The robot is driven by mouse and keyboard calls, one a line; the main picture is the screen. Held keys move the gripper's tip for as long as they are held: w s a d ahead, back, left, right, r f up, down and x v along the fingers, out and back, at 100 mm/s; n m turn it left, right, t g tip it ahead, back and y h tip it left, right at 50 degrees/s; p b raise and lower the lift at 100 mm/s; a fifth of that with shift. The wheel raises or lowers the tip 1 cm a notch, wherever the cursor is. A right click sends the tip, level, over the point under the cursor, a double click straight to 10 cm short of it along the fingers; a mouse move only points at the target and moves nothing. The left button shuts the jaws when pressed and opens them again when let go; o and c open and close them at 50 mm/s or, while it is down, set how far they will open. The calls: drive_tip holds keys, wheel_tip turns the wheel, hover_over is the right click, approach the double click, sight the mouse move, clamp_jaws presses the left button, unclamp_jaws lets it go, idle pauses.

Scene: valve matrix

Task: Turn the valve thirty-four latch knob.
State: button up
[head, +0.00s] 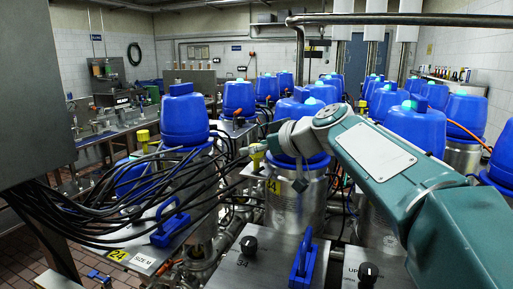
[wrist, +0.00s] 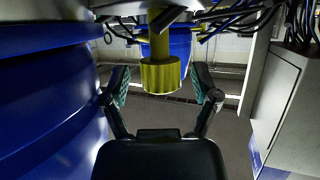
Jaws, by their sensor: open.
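A yellow knob (wrist: 162,76) on a yellow stem shows in the wrist view, between the fingers of my open gripper (wrist: 161,88). There are gaps on both sides, and neither finger appears to touch it. In the head view a yellow knob (head: 257,153) stands beside my wrist, left of a blue-topped metal vessel (head: 296,198); the fingers are hard to make out there. I cannot read a number on the yellow knob.
A large blue lid (wrist: 50,95) fills the left of the wrist view, close to my gripper. A grey cabinet (wrist: 285,105) stands at right. In the head view, black cables (head: 105,210) hang at left, and another yellow knob (head: 142,138) stands among several blue-topped vessels.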

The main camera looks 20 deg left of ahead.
clamp_jaws()
drive_tip(key=shift+m+t, duration=0.3)
drive_tip(key=shift+m+t+h, duration=1.5)
drive_tip(key=shift+m+t, duration=0.3)
drive_tip(key=shift+m, duration=0.1)
drive_tip(key=shift+a+m+t+h, duration=0.1)
drive_tip(key=shift+m+t+h, duration=1.2)
drive_tip(key=shift+m+h, duration=0.7)
drive_tip(key=shift+a+f+m+t+h, duration=0.1)
drive_tip(key=shift+m+t+h, duration=0.4)
drive_tip(key=shift+m+h, duration=1.95)
drive_tip(key=shift+m+g+h, duration=0.3)
drive_tip(key=shift+m+h, duration=1.25)
drive_tip(key=shift+h, duration=0.6)
